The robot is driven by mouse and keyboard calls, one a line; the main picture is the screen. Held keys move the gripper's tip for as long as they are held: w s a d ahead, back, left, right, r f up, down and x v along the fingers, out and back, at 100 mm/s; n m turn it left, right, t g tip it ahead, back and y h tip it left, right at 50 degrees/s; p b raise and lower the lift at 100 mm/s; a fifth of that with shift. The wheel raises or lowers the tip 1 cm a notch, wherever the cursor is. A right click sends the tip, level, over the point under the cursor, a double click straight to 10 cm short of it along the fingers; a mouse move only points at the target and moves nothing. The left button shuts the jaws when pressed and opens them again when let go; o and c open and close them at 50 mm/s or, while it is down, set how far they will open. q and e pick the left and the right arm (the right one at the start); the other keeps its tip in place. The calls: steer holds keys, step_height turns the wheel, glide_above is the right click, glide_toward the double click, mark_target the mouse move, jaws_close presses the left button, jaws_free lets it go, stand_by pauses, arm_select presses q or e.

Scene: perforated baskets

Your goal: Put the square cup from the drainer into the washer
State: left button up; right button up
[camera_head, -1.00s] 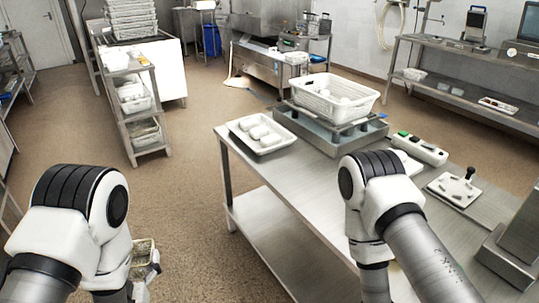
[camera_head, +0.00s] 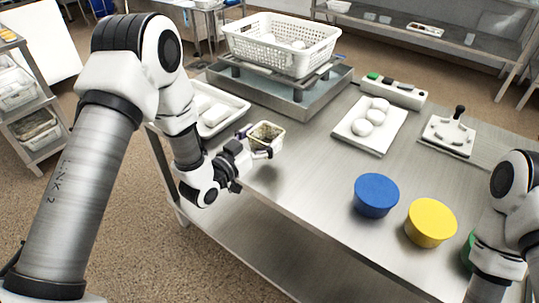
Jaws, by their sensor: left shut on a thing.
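My left gripper (camera_head: 252,146) is shut on a small square cup (camera_head: 267,134), pale-walled with something dark inside. It holds the cup upright near the table's left front part, just right of the white tray. A white perforated basket (camera_head: 268,58) with a few pale items in it sits on a grey metal base (camera_head: 280,94) at the back of the table. Which thing is the washer or the drainer is not clear from this view. My right arm shows at the right edge, but its gripper is out of view.
A white tray (camera_head: 236,107) with pale items lies left of the cup. A white board with round white pieces (camera_head: 363,128), a button box (camera_head: 393,92), a lever plate (camera_head: 449,134), a blue tub (camera_head: 376,194) and a yellow tub (camera_head: 431,222) stand on the steel table (camera_head: 310,180).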

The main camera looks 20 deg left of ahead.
arm_select(q)
step_height(320, 180, down, 5)
steer(key=shift+a+r, duration=0.1)
steer(key=shift+a, duration=0.05)
steer(key=shift+s, duration=0.1)
steer(key=o, duration=0.7)
steer(key=shift+o, duration=0.2)
